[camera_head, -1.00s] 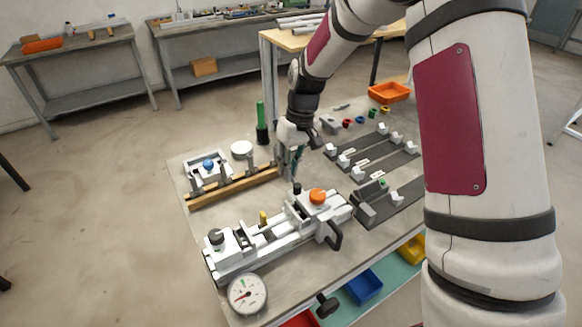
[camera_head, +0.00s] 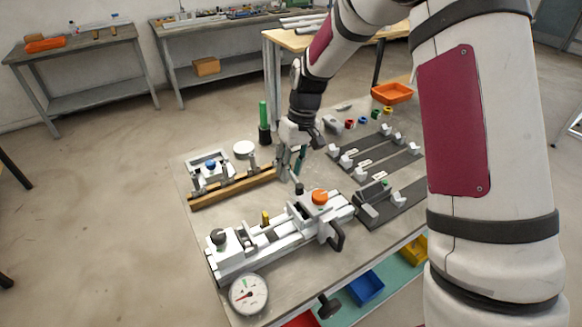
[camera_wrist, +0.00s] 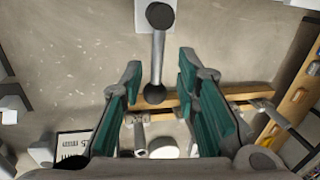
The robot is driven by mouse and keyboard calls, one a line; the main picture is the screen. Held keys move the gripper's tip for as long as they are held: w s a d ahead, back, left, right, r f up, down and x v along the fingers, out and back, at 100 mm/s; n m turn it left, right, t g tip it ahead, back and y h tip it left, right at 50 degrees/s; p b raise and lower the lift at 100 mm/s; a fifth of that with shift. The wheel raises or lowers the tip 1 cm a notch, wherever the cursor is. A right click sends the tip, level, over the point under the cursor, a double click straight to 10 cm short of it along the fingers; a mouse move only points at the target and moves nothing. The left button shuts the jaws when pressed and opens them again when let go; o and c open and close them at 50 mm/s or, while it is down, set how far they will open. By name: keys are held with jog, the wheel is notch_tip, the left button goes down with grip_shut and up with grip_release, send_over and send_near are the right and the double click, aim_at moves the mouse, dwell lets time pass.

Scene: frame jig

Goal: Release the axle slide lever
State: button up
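The lever shows in the wrist view as a grey rod (camera_wrist: 158,55) running from a round dark hub on a white plate to a black ball end. In the head view a small black knob (camera_head: 299,189) stands at the back edge of the white jig (camera_head: 262,247), beside the orange knob (camera_head: 319,197); it appears to be this lever's end. My gripper (camera_wrist: 158,76) is open, its teal-padded fingers on either side of the rod and ball, with gaps on both sides. In the head view my gripper (camera_head: 297,172) points down just behind the black knob. Contact does not show.
A wooden beam (camera_head: 232,187) with upright grey clamps lies behind the jig, close to my gripper. A green-handled tool (camera_head: 264,120) stands farther back. Dark rails with white blocks (camera_head: 372,160) lie to the right. A dial gauge (camera_head: 248,294) sits at the front left.

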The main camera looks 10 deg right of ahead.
notch_tip(320, 180, up, 12)
jog(key=d, duration=0.2)
jog(key=shift+w, duration=0.4)
jog(key=shift+d+f, duration=0.1)
jog(key=shift+f, duration=0.05)
